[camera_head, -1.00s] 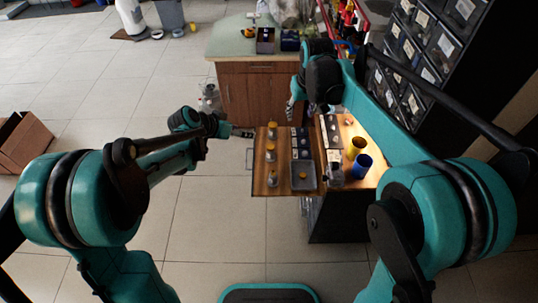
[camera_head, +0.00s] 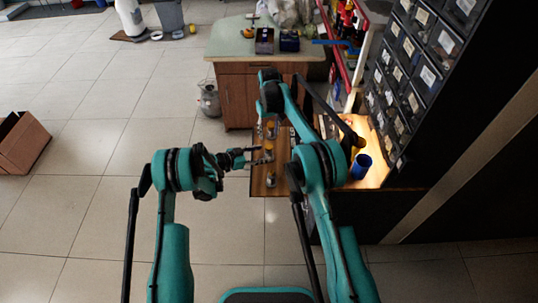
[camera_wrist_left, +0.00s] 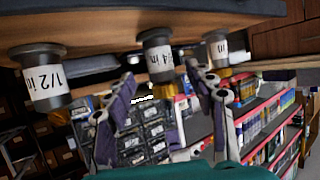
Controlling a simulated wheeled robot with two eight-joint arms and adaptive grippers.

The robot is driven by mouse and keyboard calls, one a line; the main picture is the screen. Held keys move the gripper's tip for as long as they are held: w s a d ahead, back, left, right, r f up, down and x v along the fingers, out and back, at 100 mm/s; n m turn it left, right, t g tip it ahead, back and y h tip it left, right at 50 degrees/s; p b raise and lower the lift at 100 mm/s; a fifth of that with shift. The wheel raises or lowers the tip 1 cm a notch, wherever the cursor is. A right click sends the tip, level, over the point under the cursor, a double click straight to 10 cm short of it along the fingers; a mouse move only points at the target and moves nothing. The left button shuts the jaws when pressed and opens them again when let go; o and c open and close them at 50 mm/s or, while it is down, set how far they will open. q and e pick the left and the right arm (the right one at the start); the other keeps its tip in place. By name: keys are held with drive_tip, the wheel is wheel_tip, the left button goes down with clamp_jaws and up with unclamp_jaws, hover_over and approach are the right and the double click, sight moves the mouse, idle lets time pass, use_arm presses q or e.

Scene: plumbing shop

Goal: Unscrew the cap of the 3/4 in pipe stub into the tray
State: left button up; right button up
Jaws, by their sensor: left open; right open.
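In the left wrist view, which is upside down, three labelled pipe stubs stand on the wooden board: the 1/2 in stub (camera_wrist_left: 45,78), the 3/4 in stub (camera_wrist_left: 158,60) in the middle and a third stub (camera_wrist_left: 217,48). My left gripper (camera_wrist_left: 168,105) has its fingers spread, in line with the 3/4 in stub; I cannot tell if they touch its cap. In the head view my left gripper (camera_head: 262,157) is beside the middle of the row. My right gripper (camera_head: 268,128) is above it, partly covered by its arm. The tray is hidden behind my right arm.
The wooden board (camera_head: 262,187) has a stub (camera_head: 270,180) near its front edge. A blue cup (camera_head: 361,165) stands on the right part of the bench. Drawer racks (camera_head: 410,75) rise at the right. The floor (camera_head: 95,130) on the left is open.

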sight(269, 152)
use_arm(q)
drive_tip(key=x, duration=0.5)
drive_tip(key=shift+r, duration=0.1)
clamp_jaws()
